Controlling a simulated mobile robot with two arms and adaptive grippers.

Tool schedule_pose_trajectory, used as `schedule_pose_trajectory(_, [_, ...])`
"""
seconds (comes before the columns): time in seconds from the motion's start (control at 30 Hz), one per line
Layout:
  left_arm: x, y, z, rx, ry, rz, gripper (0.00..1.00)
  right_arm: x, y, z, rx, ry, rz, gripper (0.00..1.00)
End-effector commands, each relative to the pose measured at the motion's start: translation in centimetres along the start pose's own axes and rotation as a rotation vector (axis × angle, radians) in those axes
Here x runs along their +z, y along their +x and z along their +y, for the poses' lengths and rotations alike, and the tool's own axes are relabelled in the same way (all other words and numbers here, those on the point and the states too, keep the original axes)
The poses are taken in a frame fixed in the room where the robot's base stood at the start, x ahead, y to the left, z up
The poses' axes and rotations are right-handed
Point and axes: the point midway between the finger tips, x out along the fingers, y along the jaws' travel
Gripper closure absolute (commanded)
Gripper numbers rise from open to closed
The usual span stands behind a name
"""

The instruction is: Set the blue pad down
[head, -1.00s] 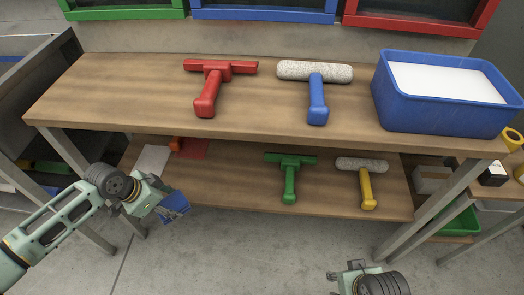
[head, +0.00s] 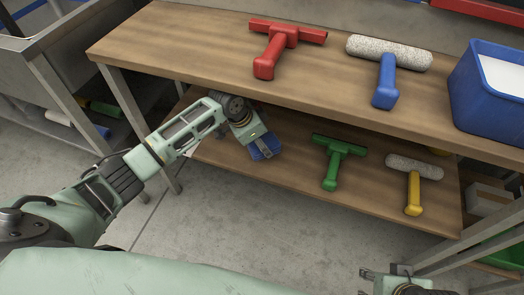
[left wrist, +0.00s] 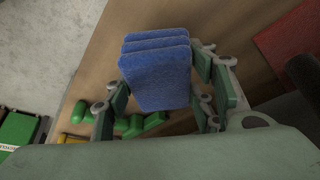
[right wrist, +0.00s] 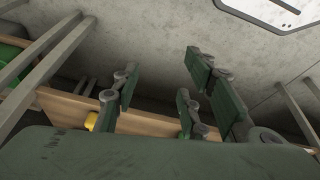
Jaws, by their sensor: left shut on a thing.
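The blue pad (head: 266,146) is in my left gripper (head: 255,138), over the left part of the lower wooden shelf (head: 285,178). I cannot tell whether the pad touches the shelf. In the left wrist view the ridged blue pad (left wrist: 157,72) sits between the fingers, with the shelf behind it. My right gripper (head: 385,281) is at the bottom right of the head view, partly cut off. In the right wrist view its fingers (right wrist: 160,85) are spread apart with nothing between them.
A green squeegee (head: 334,162) and a yellow-handled roller (head: 414,182) lie right of the pad on the lower shelf. Above, the bench top (head: 190,45) holds a red squeegee (head: 280,47), a blue-handled roller (head: 387,72) and a blue tub (head: 480,105). A red sheet (left wrist: 290,45) lies nearby.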

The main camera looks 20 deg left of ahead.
Motion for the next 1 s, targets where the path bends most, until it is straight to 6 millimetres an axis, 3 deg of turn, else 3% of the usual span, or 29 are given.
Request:
schedule_pose_trajectory(0.07, [0.1, 0.4, 0.0, 0.0, -0.001, -0.002, 0.75, -0.5, 0.2, -0.1, -0.001, -0.001, 0.02, 0.6])
schedule_pose_trajectory(0.3, [1.0, 2.4, 0.0, 0.0, -0.001, -0.001, 0.75, -5.6, 0.6, -0.6, -0.011, -0.007, 0.229, 0.6])
schedule_pose_trajectory(0.47, [1.3, 3.1, 0.0, -0.001, -0.001, 0.0, 0.75, -7.9, 0.3, -0.9, -0.017, -0.01, 0.328, 0.6])
schedule_pose_trajectory(0.9, [1.4, 3.5, 0.0, 0.0, -0.001, 0.0, 0.75, -8.4, 0.1, -1.0, -0.018, -0.011, 0.351, 0.6])
schedule_pose_trajectory(0.93, [1.5, 3.5, 0.0, 0.0, 0.0, 0.0, 0.48, -8.4, 0.1, -1.0, -0.018, -0.011, 0.351, 0.6])
schedule_pose_trajectory(1.0, [1.4, 3.5, 0.0, 0.0, 0.0, 0.0, 0.42, -8.4, 0.1, -1.0, -0.018, -0.011, 0.351, 0.6])
